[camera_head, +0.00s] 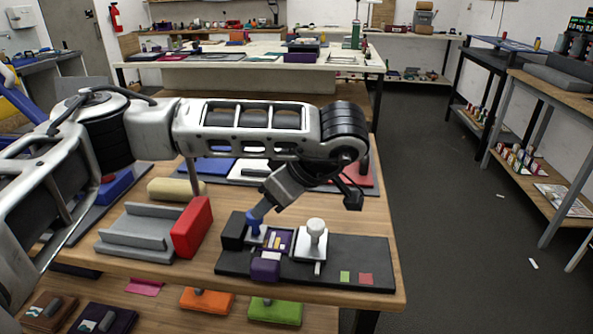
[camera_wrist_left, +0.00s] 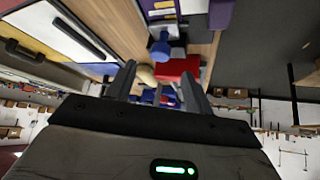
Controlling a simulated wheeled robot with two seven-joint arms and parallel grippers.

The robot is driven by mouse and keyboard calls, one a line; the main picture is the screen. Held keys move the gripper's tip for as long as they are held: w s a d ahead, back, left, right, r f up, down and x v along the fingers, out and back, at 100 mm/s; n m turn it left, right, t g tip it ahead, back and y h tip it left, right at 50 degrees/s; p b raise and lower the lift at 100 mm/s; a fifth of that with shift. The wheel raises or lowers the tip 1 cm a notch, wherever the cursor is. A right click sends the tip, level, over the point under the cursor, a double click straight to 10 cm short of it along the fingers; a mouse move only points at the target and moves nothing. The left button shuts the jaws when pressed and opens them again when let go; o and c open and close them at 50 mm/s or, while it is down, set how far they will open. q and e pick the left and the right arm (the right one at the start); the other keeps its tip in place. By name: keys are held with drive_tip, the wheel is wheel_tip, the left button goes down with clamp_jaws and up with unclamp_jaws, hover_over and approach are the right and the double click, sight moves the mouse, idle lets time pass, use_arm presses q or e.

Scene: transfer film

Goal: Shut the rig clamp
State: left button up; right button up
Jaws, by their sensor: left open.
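The rig is a dark base plate (camera_head: 345,255) on the wooden bench. On it are a black block (camera_head: 233,231), a blue knob-like part (camera_head: 254,221), a purple tray with yellow pieces (camera_head: 278,240) and a white block with a round white knob (camera_head: 316,230). The blue part may be the clamp's handle; I cannot tell the clamp's position. My left gripper (camera_head: 262,208) reaches down close to the blue part and overlaps it in the head view. In the left wrist view the open fingers (camera_wrist_left: 158,85) have the blue part (camera_wrist_left: 160,46) beyond their tips, apparently not between them. Contact is unclear.
Left of the rig stand a red block (camera_head: 192,228), a grey channel-shaped fixture (camera_head: 140,232) and a beige cylinder (camera_head: 175,189). Green and red squares (camera_head: 355,278) mark the plate's right front. Blue, white and red panels lie behind my arm. The plate's right side is clear.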

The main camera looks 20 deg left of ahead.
use_arm(q)
drive_tip(key=v, duration=0.9)
drive_tip(key=shift+f, duration=0.1)
